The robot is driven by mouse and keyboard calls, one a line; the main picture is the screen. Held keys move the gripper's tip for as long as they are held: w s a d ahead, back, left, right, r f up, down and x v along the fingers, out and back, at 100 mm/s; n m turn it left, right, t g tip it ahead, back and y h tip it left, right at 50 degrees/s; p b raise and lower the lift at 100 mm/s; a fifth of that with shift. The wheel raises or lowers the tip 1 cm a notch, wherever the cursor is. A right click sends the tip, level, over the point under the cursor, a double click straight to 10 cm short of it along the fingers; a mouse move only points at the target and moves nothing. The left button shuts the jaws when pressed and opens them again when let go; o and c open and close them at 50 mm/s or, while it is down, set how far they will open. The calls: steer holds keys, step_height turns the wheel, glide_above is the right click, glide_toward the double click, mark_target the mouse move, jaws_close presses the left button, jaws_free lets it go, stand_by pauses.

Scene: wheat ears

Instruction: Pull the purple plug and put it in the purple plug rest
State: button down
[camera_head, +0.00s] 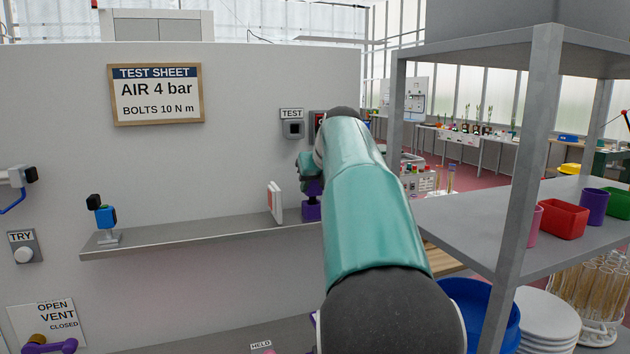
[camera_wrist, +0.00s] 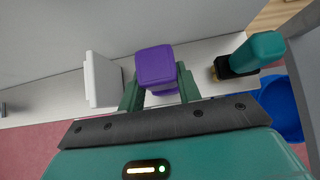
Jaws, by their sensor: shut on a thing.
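My gripper (camera_wrist: 158,92) is shut on the purple plug (camera_wrist: 155,66), which sits between its two green fingers in the wrist view. In the head view my arm hides most of the gripper; a bit of the purple plug (camera_head: 313,188) shows at its left edge. A purple block, which looks like the purple plug rest (camera_head: 311,210), stands on the wall shelf directly below the plug. I cannot tell whether the plug touches it or sits in it.
The wall shelf (camera_head: 190,237) holds a white card (camera_head: 277,204) just left of the plug and a blue plug on a stand (camera_head: 105,217) farther left. A teal and black item (camera_wrist: 250,55) is right of my gripper. A grey rack (camera_head: 530,180) stands at right.

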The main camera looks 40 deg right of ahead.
steer(key=shift+f, duration=0.25)
steer(key=shift+f, duration=0.65)
steer(key=shift+f, duration=0.15)
steer(key=c, duration=0.9)
jaws_free()
steer(key=shift+s, duration=0.1)
steer(key=v, duration=1.3)
steer(key=shift+s+r, duration=0.15)
steer(key=shift+r, duration=0.2)
steer(key=shift+a, duration=0.15)
